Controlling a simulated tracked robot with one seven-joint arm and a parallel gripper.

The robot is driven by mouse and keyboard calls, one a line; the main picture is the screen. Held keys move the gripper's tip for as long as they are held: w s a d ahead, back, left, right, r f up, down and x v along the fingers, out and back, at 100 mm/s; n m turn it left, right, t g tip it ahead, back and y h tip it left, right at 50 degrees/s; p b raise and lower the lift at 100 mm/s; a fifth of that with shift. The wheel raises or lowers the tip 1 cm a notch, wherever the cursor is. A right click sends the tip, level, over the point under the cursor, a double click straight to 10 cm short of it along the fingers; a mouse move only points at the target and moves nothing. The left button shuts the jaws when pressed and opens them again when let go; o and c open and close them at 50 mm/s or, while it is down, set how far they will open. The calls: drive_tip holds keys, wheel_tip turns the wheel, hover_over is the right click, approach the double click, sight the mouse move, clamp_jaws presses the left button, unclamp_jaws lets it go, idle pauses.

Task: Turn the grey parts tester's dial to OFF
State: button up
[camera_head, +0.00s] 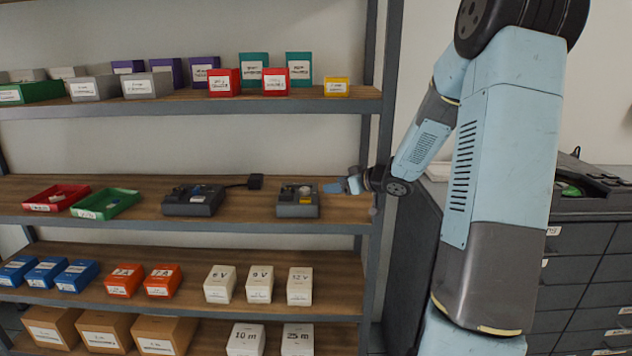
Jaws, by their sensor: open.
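A small grey box-shaped device (298,208) stands on the middle shelf, near its right end. A wider dark grey device (193,208) with small parts on top stands further left. I cannot read which one is the parts tester, nor any dial setting. My gripper (344,186) is open, just right of the smaller device and apart from it, at about the height of its top. The fingers are small and partly hidden by the wrist.
A black adapter (255,181) on a cable lies behind the devices. Red (56,197) and green (107,203) trays sit at the left. The shelf post (380,180) stands close to my wrist. A dark drawer cabinet (580,260) is at the right. The upper shelf hangs above.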

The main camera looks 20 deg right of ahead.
drive_tip(key=shift+r, duration=0.1)
drive_tip(key=s+r+m+g+h, duration=0.1)
drive_tip(key=s+r+m+h, duration=0.4)
drive_tip(key=s+r+h, duration=0.65)
drive_tip(key=s+a+g+y, duration=0.2)
drive_tip(key=s+a, duration=0.2)
drive_tip(key=s, duration=0.9)
drive_tip(key=s+a+r+m+g+y, duration=0.1)
drive_tip(key=s+a, duration=0.3)
drive_tip(key=s, duration=0.9)
drive_tip(key=shift+a+g+y, duration=0.35)
drive_tip(key=shift+g+y, duration=0.3)
drive_tip(key=shift+g, duration=0.25)
